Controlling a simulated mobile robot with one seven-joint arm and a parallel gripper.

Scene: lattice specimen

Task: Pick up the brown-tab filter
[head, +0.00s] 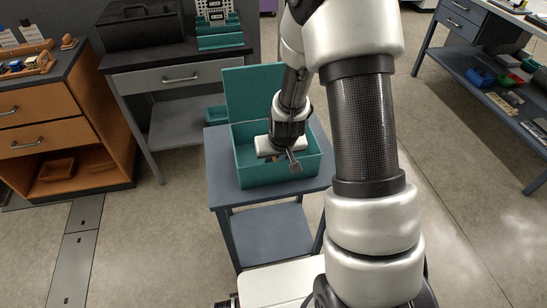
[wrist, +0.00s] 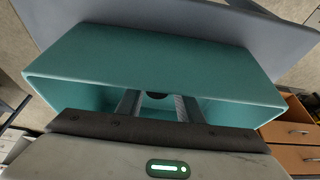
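My gripper (head: 286,161) reaches down into the open teal box (head: 275,177), which stands on a small grey table. In the wrist view, the gripper's two fingers (wrist: 158,106) are spread apart, with nothing visibly held between them. The teal box also fills much of the wrist view (wrist: 160,62), its wall beyond the fingers. A small brownish patch (head: 262,156) shows inside the box beside the gripper in the head view. I cannot tell whether it is the brown-tab filter. My gripper and the box walls hide much of the inside.
The box's lid (head: 254,92) stands up at the back. The grey table (head: 222,178) has little free top around the box. A grey bench (head: 180,74) with a black case (head: 140,24) stands behind. An orange drawer cabinet (head: 52,130) is at the left, a workbench (head: 480,62) at the right.

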